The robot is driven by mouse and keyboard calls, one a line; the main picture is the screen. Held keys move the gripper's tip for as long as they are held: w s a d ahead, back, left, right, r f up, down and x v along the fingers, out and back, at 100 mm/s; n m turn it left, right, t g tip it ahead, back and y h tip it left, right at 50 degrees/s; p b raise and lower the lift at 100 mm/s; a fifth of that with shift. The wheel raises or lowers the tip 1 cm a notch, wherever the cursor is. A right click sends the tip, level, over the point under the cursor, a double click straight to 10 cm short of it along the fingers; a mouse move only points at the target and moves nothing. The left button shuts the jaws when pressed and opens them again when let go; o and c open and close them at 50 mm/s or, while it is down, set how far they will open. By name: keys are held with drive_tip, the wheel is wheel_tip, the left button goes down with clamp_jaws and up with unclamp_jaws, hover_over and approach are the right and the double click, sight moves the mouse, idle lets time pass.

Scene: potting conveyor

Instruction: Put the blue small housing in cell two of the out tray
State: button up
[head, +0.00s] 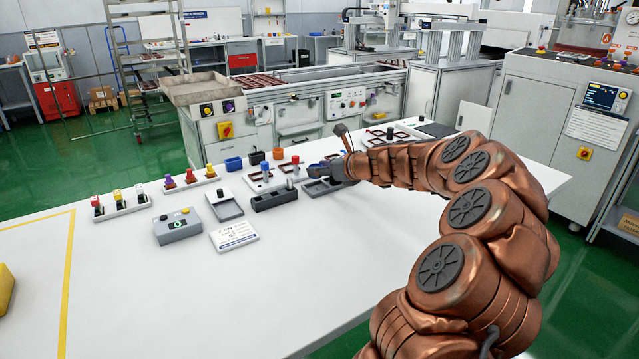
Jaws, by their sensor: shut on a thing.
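My gripper (322,172) is at the far end of my arm, low over the back right part of the white table. It is shut on a small blue part, which looks like the blue small housing (316,170); the fingers hide much of it. A grey tray with low walls (313,190) lies right under the gripper and looks like the out tray. My gripper and wrist cover part of it, so its cells cannot be told apart. I cannot tell whether the housing touches the tray.
A dark block with holes (274,200) stands left of the tray. A blue box (233,164) and an orange part (278,154) stand behind. A grey counter box (177,225), a label card (233,236) and racks of coloured parts (121,205) lie left. The front table is clear.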

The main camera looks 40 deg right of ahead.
sight(324, 190)
drive_tip(key=shift+s+a, duration=0.15)
drive_tip(key=shift+s, duration=0.15)
wheel_tip(324, 190, down, 4)
drive_tip(key=shift+a+r+b, duration=0.1)
drive_tip(key=shift+r+b, duration=0.05)
drive_tip(key=shift+b, duration=0.3)
drive_tip(key=o, duration=0.6)
drive_tip(key=shift+r, duration=0.1)
drive_tip(key=shift+s+d+r, duration=0.2)
drive_tip(key=shift+s+r, duration=0.05)
drive_tip(key=shift+s, duration=0.25)
drive_tip(key=p+v, duration=0.1)
drive_tip(key=v, duration=0.9)
drive_tip(key=shift+s, duration=0.4)
